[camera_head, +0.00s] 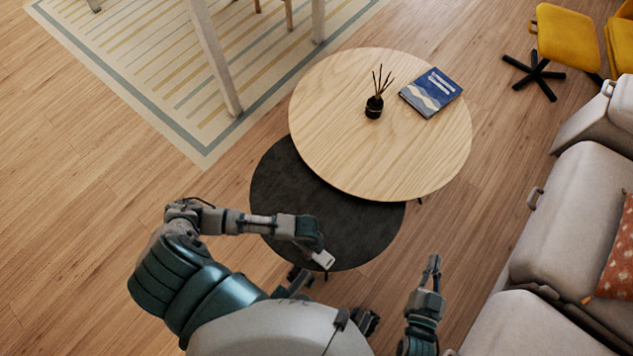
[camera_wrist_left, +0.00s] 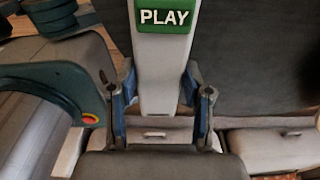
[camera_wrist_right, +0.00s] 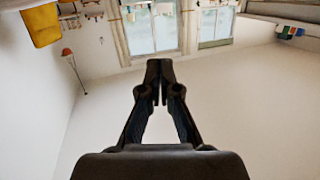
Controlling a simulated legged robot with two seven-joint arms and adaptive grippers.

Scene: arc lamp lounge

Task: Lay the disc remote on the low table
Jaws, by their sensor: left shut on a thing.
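The disc remote is a slim white bar with a green PLAY label (camera_wrist_left: 165,18) in the left wrist view. In the head view its white end (camera_head: 324,260) shows at my left gripper (camera_head: 314,250). My left gripper is shut on it, with a finger on each side. It is over the near edge of the dark round table (camera_head: 290,195); I cannot tell the height gap. A light wood round table (camera_head: 330,110) overlaps the dark one and stands higher. My right gripper (camera_head: 434,262) is shut and empty, right of the tables, and its fingertips meet in the right wrist view (camera_wrist_right: 154,75).
A grey sofa (camera_head: 570,210) with an orange cushion (camera_head: 618,255) lines the right side. Yellow chairs (camera_head: 565,38) are at top right. The dark table's visible top is clear.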

